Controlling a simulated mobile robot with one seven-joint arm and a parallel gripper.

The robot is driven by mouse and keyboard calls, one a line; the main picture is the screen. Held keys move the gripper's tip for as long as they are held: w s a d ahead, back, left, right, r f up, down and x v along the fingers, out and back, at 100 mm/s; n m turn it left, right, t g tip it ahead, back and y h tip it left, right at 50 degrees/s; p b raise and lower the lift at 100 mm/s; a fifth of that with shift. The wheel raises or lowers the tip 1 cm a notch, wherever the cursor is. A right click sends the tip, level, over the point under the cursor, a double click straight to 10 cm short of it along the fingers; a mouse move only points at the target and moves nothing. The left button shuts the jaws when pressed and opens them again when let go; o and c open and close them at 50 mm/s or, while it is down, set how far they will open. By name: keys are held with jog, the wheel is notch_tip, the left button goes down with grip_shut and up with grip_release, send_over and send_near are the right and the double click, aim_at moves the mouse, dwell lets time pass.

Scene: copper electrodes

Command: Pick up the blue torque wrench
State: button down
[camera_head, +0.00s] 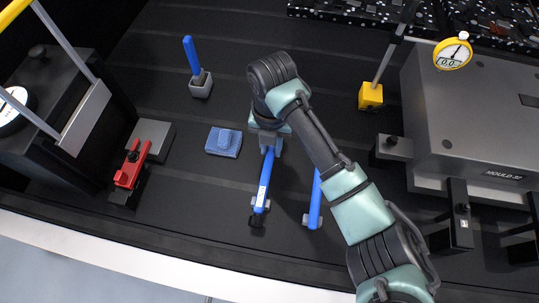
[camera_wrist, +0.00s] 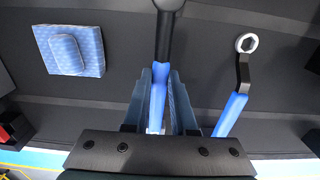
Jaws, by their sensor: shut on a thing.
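The fingers partly hide the handle. I cannot tell whether the wrench is clear of the bench. A second blue wrench (camera_head: 315,203) with a ring end lies to the right; it also shows in the wrist view (camera_wrist: 232,110).
A blue sponge-like block (camera_head: 223,142) lies to the left. A blue-handled tool in a grey holder (camera_head: 201,85) stands behind it. A red clamp (camera_head: 131,165) is at the far left. A grey mould block (camera_head: 475,130) and a yellow-based dial gauge (camera_head: 370,97) stand right.

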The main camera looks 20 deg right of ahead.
aim_at(271, 149)
jog(key=shift+r, duration=0.15)
notch_tip(271, 149, up, 10)
jog(key=shift+b, duration=0.3)
dwell(0.4)
dwell(0.4)
dwell(1.2)
jog(key=c, duration=1.3)
grip_release()
grip_shut()
